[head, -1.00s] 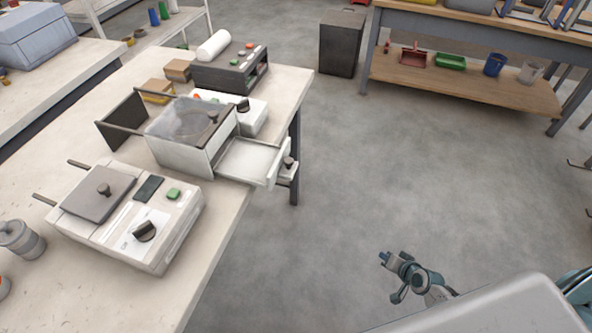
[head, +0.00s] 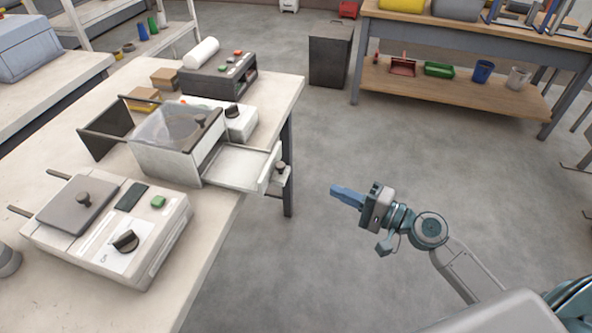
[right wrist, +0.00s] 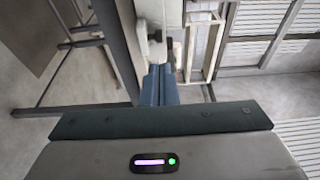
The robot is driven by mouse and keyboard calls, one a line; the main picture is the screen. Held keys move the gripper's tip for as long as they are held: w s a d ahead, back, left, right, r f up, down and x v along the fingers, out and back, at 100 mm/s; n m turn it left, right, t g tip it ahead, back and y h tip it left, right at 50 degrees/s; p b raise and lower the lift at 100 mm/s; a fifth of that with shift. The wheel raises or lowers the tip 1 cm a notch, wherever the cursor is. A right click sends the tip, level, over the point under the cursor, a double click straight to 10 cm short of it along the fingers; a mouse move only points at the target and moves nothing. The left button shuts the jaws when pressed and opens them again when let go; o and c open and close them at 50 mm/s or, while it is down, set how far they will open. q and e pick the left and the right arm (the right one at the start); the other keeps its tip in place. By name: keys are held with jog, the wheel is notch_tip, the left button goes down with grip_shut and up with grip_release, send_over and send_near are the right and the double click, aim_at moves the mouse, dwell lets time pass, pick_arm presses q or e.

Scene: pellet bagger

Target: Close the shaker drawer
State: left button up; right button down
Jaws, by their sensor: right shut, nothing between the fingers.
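The shaker (head: 172,138) is a white box with a clear lid, standing on the pale bench. Its white drawer (head: 238,165) is pulled out to the right, past the bench edge, with a knob on its front. My right gripper (head: 336,191) is shut and empty, in the air to the right of the drawer front and apart from it. Its blue fingers also show in the right wrist view (right wrist: 159,86). My left gripper is not in view.
A white machine (head: 105,225) with a black dial stands in front of the shaker on the bench (head: 200,262). A dark control box (head: 215,78) stands behind it. A dark bin (head: 330,60) is on the floor. Open floor lies right of the bench.

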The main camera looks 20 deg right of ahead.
aim_at(284, 169)
jog(key=p+x, duration=0.4)
jog(key=x, duration=0.6)
jog(key=shift+w+a+r+p, duration=0.15)
jog(key=shift+w+a+p, duration=0.05)
jog(key=shift+p, duration=0.1)
jog(key=shift+w+a, duration=0.45)
jog(key=shift+w, duration=0.1)
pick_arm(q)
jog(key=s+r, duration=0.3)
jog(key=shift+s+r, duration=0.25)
pick_arm(e)
jog(key=shift+f, duration=0.2)
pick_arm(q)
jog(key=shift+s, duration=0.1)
